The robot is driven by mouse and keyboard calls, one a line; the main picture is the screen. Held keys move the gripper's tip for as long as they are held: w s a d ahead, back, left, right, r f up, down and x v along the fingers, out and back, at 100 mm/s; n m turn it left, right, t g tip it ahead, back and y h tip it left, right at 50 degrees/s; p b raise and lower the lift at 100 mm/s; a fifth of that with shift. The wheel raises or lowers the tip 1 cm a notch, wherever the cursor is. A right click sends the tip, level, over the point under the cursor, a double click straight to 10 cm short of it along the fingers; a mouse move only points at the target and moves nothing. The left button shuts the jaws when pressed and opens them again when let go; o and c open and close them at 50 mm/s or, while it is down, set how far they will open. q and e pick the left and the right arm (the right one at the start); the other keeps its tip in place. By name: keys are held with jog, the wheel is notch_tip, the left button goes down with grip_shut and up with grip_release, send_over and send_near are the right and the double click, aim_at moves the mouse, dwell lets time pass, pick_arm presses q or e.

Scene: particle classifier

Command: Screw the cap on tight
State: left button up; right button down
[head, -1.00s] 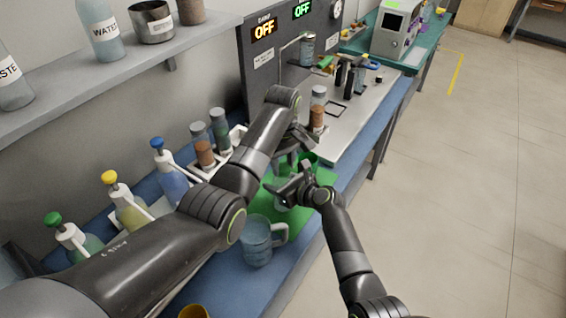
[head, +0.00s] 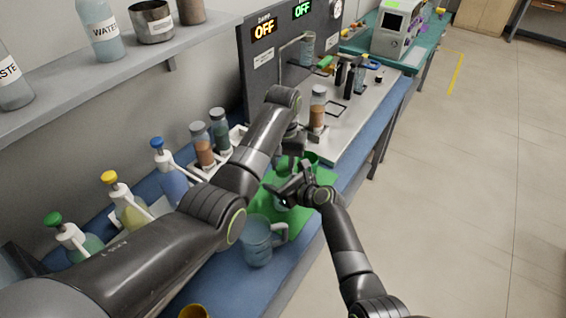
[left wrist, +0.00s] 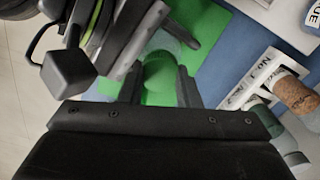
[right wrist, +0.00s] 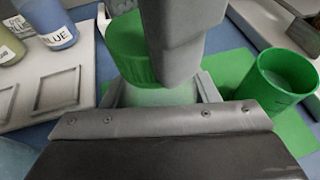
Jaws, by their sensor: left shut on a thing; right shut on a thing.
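The green cap (right wrist: 130,48) sits on top of a translucent jar (right wrist: 155,96) in the right wrist view, and I cannot tell how tightly. My left gripper (left wrist: 158,88) is shut on the cap from above; the cap (left wrist: 157,70) shows between its fingers. My right gripper (head: 287,190) is shut on the jar's side, below the cap. The left gripper's dark fingers hide part of the cap and jar in the right wrist view. In the head view my arms hide most of the jar.
A green mat (head: 265,207) lies on the blue bench, with an open green cup (right wrist: 276,80) close beside the jar. A clear mug (head: 257,243) stands nearer. Several bottles with coloured pumps, a rack (head: 235,135) with two vials and a steel plate (head: 350,120) are around.

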pick_arm(q)
jog(key=m, duration=0.5)
jog(key=o, duration=1.1)
jog(key=shift+r, duration=2.25)
notch_tip(320, 180, up, 4)
jog(key=n, duration=0.5)
jog(key=shift+f+n, duration=0.25)
jog(key=shift+n, duration=0.15)
